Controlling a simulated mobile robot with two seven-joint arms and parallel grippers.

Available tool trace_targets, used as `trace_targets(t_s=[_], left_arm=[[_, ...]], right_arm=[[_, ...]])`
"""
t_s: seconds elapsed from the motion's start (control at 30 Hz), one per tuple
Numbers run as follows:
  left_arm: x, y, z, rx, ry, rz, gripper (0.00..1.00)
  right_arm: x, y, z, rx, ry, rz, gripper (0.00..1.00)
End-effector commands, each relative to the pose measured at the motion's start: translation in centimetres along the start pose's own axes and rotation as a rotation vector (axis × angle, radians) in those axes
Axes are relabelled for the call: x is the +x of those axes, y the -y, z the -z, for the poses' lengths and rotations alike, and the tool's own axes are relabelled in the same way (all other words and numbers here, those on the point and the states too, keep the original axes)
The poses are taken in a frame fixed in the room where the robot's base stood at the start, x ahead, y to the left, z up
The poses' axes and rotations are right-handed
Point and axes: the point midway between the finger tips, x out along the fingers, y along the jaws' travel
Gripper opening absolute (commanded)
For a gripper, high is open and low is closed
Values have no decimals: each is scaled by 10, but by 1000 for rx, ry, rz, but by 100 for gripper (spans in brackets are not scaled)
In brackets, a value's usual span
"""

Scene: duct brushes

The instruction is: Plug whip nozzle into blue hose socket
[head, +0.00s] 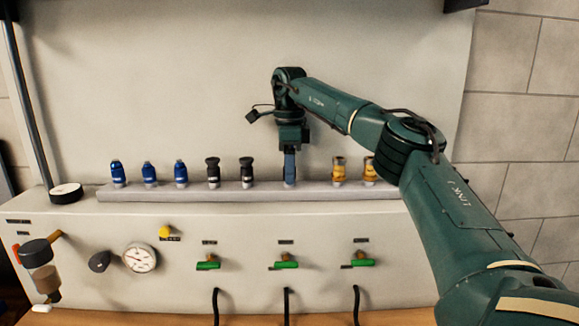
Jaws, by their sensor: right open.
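My right gripper (290,178) points straight down over the grey rack (250,191), its fingertips at the rack's top edge. The jaws are open; the fingers show edge-on and hide whatever stands in the rack there. To the left stand three blue nozzles (150,174) and two black nozzles (213,172). To the right stand two yellow nozzles (339,170), the farther one partly behind my arm. I cannot tell which of them is the whip nozzle. No clearly blue hose socket shows. My left gripper is not in view.
The panel below the rack carries a gauge (140,258), a yellow knob (166,232) and three green valve handles (286,265). Black hoses (286,305) hang below. A filter cup (42,280) juts out at far left.

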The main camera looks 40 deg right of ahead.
Motion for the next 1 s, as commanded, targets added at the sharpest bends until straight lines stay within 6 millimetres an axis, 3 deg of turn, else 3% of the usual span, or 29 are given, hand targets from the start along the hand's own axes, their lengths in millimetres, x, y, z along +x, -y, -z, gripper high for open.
trace_targets(t_s=[0.93, 1.0], left_arm=[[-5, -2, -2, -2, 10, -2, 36], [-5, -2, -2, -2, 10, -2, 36]], right_arm=[[1, 0, 0, 0, 0, 0, 49], [1, 0, 0, 0, 0, 0, 44]])
